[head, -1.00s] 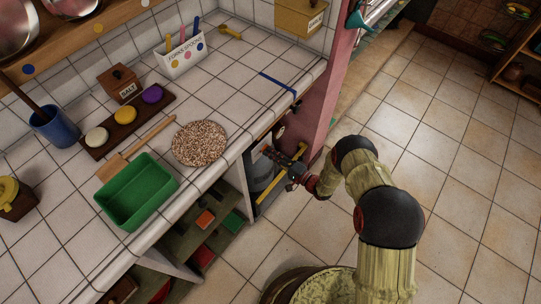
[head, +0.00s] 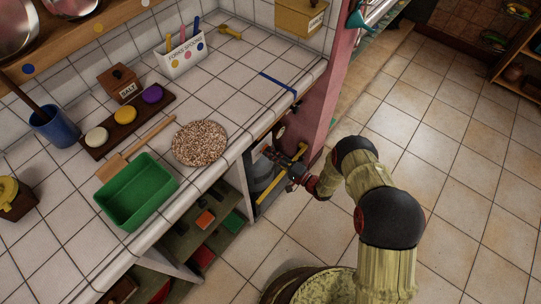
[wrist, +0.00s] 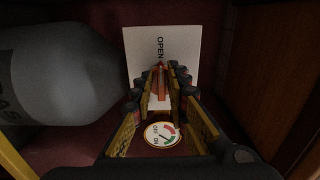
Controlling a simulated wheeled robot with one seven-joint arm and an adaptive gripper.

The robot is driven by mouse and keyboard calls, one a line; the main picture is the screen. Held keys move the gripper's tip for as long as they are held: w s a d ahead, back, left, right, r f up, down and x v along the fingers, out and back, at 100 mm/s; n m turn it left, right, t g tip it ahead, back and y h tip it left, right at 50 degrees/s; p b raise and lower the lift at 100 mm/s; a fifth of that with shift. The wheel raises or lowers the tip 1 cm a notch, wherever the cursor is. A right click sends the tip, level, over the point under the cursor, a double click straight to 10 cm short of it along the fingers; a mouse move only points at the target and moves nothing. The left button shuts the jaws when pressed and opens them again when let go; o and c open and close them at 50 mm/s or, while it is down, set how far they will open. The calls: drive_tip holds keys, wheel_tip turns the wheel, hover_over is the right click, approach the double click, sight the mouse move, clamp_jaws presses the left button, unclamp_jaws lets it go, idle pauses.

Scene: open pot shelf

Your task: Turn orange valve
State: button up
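The orange valve (wrist: 161,82) is a narrow upright handle in the middle of the wrist view, in front of a white panel (wrist: 181,48) marked OPEN. My gripper (wrist: 166,72) has its fingertips on either side of the handle. Its fingers slant inward toward the tips. I cannot tell whether they touch the handle or leave a small gap. In the head view my gripper (head: 287,167) reaches into the space under the counter's right end, beside the pink post. The valve cannot be made out there.
A grey gas cylinder (wrist: 65,80) stands close on the left, with a round gauge (wrist: 163,134) below the valve. A wooden wall (wrist: 285,70) closes the right side. In the head view, the tiled counter (head: 225,95) is above, and open floor (head: 440,140) lies to the right.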

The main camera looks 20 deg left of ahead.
drive_tip(key=shift+d, duration=0.15)
drive_tip(key=v, duration=1.1)
drive_tip(key=shift+s+d, duration=0.2)
drive_tip(key=shift+d, duration=0.1)
